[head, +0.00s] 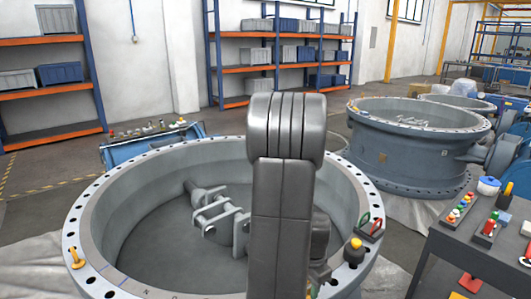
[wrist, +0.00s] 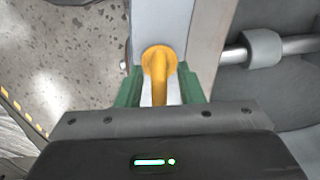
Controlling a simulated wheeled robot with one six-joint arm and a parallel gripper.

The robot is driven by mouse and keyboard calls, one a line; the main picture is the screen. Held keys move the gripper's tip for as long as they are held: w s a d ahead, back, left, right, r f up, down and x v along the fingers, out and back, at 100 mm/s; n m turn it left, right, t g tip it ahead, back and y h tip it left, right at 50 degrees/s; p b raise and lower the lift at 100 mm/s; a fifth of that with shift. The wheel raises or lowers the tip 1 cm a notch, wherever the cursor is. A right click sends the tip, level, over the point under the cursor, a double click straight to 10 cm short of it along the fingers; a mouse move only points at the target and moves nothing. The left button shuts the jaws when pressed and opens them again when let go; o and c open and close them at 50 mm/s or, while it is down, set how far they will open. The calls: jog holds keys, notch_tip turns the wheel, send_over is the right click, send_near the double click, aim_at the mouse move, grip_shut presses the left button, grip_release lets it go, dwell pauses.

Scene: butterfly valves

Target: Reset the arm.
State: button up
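My gripper (wrist: 161,84) shows in the wrist view with its two green fingers apart. A yellow bent pin or hook (wrist: 158,66) stands between the fingers, with pale rim surface on either side of its stem. In the head view my arm stands upright before the large grey valve body (head: 105,220), and my gripper cannot be made out there. A yellow hook (head: 77,258) sits on the valve's flange at left. A yellow-topped knob (head: 353,250) sits on the flange at right. I cannot tell whether the fingers touch the pin.
A shaft with brackets (head: 215,215) lies inside the valve; it also shows in the wrist view (wrist: 265,47). A dark table (head: 470,255) with coloured parts stands at right. A second valve body (head: 415,150) stands behind. Shelves (head: 280,70) line the back wall, with open floor before them.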

jog(key=n, duration=0.4)
jog(key=shift+r+n, duration=0.1)
jog(key=shift+n, duration=2.2)
jog(key=shift+s, duration=0.1)
